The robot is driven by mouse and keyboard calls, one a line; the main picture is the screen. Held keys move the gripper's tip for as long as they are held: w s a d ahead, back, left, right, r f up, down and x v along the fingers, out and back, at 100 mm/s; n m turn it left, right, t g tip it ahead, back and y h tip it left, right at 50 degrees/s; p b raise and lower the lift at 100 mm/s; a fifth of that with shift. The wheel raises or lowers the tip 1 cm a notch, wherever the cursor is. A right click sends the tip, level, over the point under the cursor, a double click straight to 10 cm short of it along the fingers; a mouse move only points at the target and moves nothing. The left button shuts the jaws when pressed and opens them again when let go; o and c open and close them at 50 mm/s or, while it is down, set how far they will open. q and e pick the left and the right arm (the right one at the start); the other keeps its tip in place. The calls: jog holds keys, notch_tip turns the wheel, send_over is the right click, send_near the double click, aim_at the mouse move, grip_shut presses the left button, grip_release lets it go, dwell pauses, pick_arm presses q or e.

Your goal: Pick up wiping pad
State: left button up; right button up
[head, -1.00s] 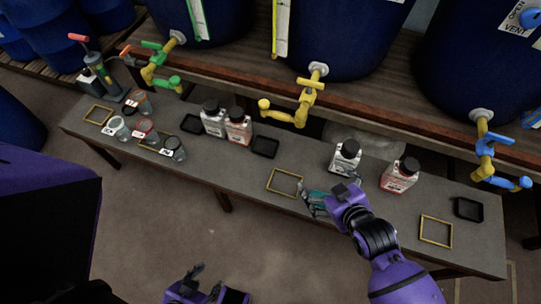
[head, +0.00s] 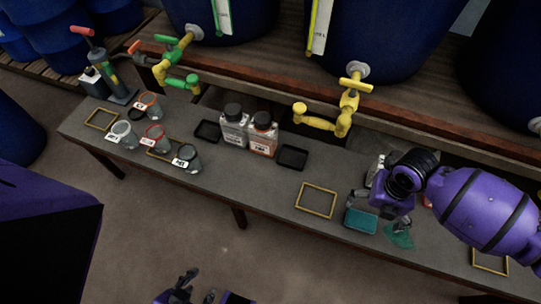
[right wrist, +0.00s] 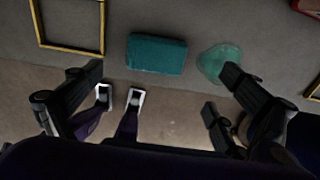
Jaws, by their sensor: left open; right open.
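The wiping pad (head: 361,220) is a teal rectangular block lying flat near the bench's front edge, right of a yellow square outline. In the right wrist view the pad (right wrist: 157,54) lies beyond the open fingers, roughly centred between them. My right gripper (head: 381,208) is open and empty above the bench, close to the pad. Its spread fingers (right wrist: 162,74) also show in the right wrist view. A teal wet-looking patch (head: 400,236) lies right of the pad. My left gripper (head: 198,286) is open and empty, low in front of the bench.
Yellow outlines (head: 316,200) mark the bench top (head: 240,185). A white-labelled bottle (head: 234,128) and a red-labelled bottle (head: 263,136) stand between black trays (head: 292,158). Several labelled cups (head: 187,158) stand at left. Yellow tap (head: 347,105) overhangs the back. My right arm hides the right side.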

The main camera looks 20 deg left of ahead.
aim_at(362, 220)
jog(key=shift+d+f, duration=0.1)
jog(key=shift+f, duration=0.2)
jog(key=shift+n, duration=0.3)
jog(key=f, duration=0.4)
jog(key=f+b, duration=0.1)
jog(key=f, duration=0.1)
jog(key=shift+s+a+f, duration=0.2)
jog(key=shift+a, duration=0.2)
jog(key=shift+f, duration=0.5)
jog(key=shift+c, duration=1)
jog(key=c, duration=0.8)
